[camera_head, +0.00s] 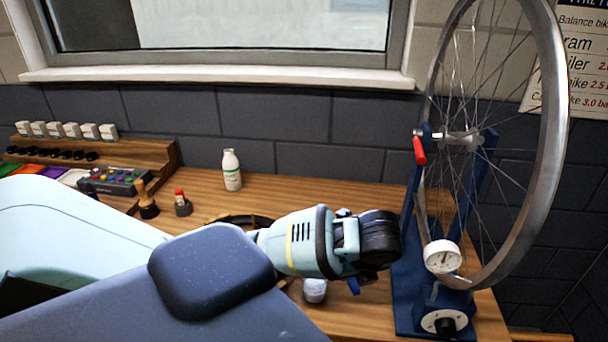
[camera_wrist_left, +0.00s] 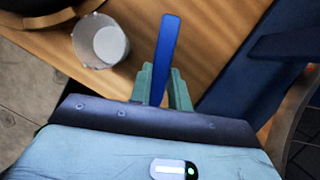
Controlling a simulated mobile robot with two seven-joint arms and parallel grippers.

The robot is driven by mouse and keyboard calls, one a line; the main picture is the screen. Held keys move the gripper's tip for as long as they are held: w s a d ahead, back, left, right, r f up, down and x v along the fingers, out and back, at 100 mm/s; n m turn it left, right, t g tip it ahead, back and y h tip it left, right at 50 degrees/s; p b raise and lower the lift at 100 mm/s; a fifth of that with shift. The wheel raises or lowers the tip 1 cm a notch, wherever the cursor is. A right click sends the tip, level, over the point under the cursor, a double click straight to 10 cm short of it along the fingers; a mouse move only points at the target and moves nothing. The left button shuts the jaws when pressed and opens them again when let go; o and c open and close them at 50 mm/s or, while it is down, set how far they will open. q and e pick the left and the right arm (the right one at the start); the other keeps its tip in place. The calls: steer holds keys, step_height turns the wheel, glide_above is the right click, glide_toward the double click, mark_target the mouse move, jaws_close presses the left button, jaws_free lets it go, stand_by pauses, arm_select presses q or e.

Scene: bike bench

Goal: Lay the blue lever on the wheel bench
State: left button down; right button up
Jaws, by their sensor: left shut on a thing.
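The blue lever (camera_wrist_left: 166,50) is held between the green fingertips of my left gripper (camera_wrist_left: 160,88) in the left wrist view. It sticks out past the fingers, above the wooden wheel bench (camera_wrist_left: 205,45). In the head view my left arm reaches over the bench (camera_head: 285,195) from the left. Its wrist hides most of the gripper there; only a small blue bit of the lever (camera_head: 354,286) shows below it. How high the lever is above the wood is hard to tell. My right gripper is not in view.
A blue truing stand (camera_head: 407,290) with a wheel, a red lever (camera_head: 419,150) and a dial (camera_head: 442,257) stands just right of my left wrist. A white cup (camera_wrist_left: 100,42) is close to the gripper. A white bottle (camera_head: 232,170) stands near the wall, with clear wood to its right.

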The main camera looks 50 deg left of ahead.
arm_select(q)
steer(key=shift+w+a+f, duration=0.15)
steer(key=shift+w+f, duration=0.15)
steer(key=shift+f, duration=0.1)
steer(key=shift+w+a, duration=0.1)
steer(key=shift+a, duration=0.15)
steer(key=w+a, duration=0.3)
steer(key=w+a+f, duration=0.1)
steer(key=w+a, duration=0.6)
steer(key=a, duration=0.1)
steer(key=shift+w+a+f, duration=0.2)
steer(key=shift+w, duration=0.1)
steer(key=shift+f, duration=0.1)
steer(key=shift+f, duration=1.65)
steer(key=shift+f, duration=0.15)
steer(key=c, duration=1.3)
jaws_free()
